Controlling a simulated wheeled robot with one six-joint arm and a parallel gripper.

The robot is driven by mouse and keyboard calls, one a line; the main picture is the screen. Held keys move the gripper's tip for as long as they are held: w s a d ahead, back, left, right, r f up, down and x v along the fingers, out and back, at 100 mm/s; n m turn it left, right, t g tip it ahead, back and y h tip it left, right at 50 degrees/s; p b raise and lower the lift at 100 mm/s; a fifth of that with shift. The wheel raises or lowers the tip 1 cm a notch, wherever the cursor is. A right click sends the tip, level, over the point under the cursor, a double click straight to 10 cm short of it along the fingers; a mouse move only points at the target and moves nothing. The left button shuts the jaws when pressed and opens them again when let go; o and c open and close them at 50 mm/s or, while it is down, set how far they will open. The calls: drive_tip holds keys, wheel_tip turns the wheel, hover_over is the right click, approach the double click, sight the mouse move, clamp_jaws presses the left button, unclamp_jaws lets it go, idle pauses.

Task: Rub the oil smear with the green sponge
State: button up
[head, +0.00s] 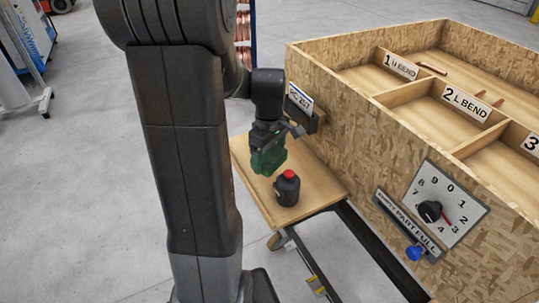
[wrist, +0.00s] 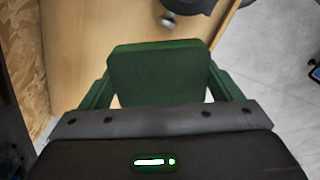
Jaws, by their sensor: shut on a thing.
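My gripper (head: 268,158) is over the small wooden side shelf (head: 318,192), beside the crate's left wall, pointing down. It is shut on the green sponge (wrist: 155,72), which sits between the green fingers in the wrist view. In the head view the sponge and fingers merge into one green shape, so I cannot tell whether the sponge touches the shelf. I make out no oil smear in either view; the gripper and sponge cover part of the shelf.
The large chipboard crate (head: 335,110) rises behind, with labelled compartments, a dial (head: 430,211) and a blue knob (head: 414,252). Grey floor (head: 90,200) lies open at left.

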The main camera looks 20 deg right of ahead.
sight(269, 155)
wheel_tip(269, 155, up, 3)
drive_tip(key=shift+r+p, duration=0.1)
drive_tip(key=shift+p, duration=1.15)
